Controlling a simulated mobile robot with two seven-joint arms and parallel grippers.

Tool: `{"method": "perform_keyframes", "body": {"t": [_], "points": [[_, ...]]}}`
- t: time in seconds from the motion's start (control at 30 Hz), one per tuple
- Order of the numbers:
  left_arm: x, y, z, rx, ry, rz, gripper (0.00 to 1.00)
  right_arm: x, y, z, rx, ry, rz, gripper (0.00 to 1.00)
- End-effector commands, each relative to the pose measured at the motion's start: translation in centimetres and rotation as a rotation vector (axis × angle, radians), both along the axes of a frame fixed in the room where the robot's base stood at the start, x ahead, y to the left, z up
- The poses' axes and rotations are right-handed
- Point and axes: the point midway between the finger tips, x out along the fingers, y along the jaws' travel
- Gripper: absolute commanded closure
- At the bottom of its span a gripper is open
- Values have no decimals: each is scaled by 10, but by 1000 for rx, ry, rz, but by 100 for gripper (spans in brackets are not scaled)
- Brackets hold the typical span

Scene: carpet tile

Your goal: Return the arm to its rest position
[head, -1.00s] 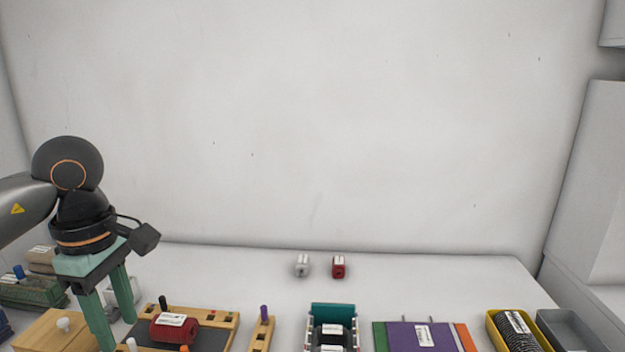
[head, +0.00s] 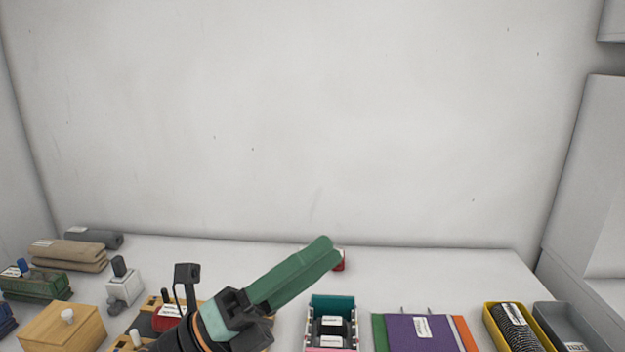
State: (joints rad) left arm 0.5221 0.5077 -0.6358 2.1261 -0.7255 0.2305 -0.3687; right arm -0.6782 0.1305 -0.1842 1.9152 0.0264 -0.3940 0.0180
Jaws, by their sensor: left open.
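My left gripper (head: 328,251) has black and pale green parts and two long green fingers. It is in the lower middle of the head view, and its arm comes up from the bottom edge. The fingers point up and to the right and partly overlap in this view. The gripper is open, and I see nothing held between the fingers. The fingertips cover most of a small red block (head: 339,266) in the picture. My right gripper is not in view.
A wooden box (head: 60,327) and a white block with a dark knob (head: 123,286) stand at left. A teal-backed holder (head: 333,303), purple panel (head: 400,333), yellow tray (head: 490,319) and grey tray (head: 552,334) line the right front. The back of the table is mostly clear.

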Motion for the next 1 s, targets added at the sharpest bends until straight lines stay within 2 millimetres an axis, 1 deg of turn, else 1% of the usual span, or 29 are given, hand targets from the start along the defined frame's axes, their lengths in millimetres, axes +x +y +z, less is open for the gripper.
{"method": "perform_keyframes", "body": {"t": [0.03, 0.07, 0.1, 0.17, 0.2, 0.27, 0.3, 0.37, 0.4, 0.47, 0.5, 0.57, 0.6, 0.63, 0.7, 0.77, 0.8, 0.97, 1.0], "points": [[15, 15, -5, -102, 140, 54, 52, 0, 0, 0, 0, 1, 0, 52], [24, 25, -10, -160, 223, 89, 52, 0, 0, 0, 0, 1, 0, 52], [36, 39, -18, -233, 333, 135, 52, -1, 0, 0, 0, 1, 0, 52], [53, 61, -38, -339, 501, 208, 52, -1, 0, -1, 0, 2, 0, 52], [62, 76, -55, -405, 615, 259, 52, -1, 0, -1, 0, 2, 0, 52], [72, 99, -86, -501, 787, 336, 52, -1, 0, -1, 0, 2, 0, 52], [74, 114, -109, -563, 905, 390, 52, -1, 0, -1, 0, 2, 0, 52], [74, 135, -149, -649, 1080, 472, 52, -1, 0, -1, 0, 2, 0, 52], [69, 148, -177, -702, 1196, 531, 52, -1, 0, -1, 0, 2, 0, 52], [56, 165, -217, -776, 1366, 616, 52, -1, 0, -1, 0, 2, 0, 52], [44, 174, -244, -819, 1475, 674, 52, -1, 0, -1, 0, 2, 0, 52], [22, 186, -280, -874, 1625, 758, 52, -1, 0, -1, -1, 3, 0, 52], [6, 192, -301, -905, 1713, 810, 52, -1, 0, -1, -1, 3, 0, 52], [-6, 196, -314, -924, 1774, 846, 52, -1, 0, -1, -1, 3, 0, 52], [-32, 202, -340, -962, 1897, 923, 52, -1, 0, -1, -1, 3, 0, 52], [-53, 206, -357, -985, 1985, 979, 52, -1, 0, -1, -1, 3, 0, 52], [-67, 208, -367, -998, 2039, 1016, 52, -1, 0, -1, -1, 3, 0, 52], [-119, 212, -395, -1036, 2222, 1146, 52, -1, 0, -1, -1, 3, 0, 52], [-131, 213, -401, -1042, 2266, 1178, 52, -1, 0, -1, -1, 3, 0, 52]]}}
